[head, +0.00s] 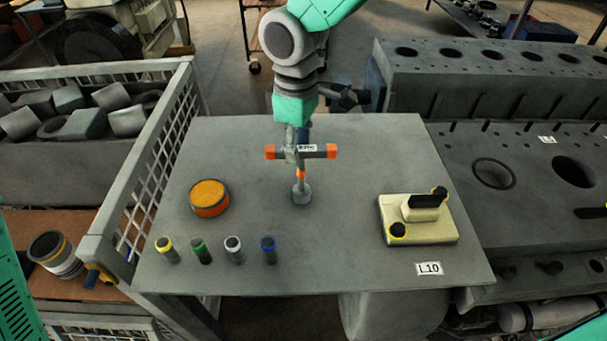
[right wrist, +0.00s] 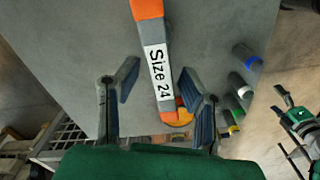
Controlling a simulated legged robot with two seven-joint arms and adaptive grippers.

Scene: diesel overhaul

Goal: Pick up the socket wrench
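The socket wrench (head: 320,154) stands upright on the table, with a grey T-handle, orange ends and a socket at its foot. Its handle also shows in the right wrist view (right wrist: 153,48), with a label reading "Size 24". My right gripper (head: 297,138) points down over the handle, and the gripper partly hides the wrench's middle. In the right wrist view my right gripper (right wrist: 159,76) has its two fingers spread, one on each side of the handle, with a visible gap to both.
On the grey table (head: 350,250) are an orange round tin (head: 209,198), several sockets with coloured rings (head: 201,252) and a cream block with black knobs (head: 418,222). A mesh crate (head: 150,165) borders the left; engine blocks (head: 490,85) stand right. The table around the wrench is clear.

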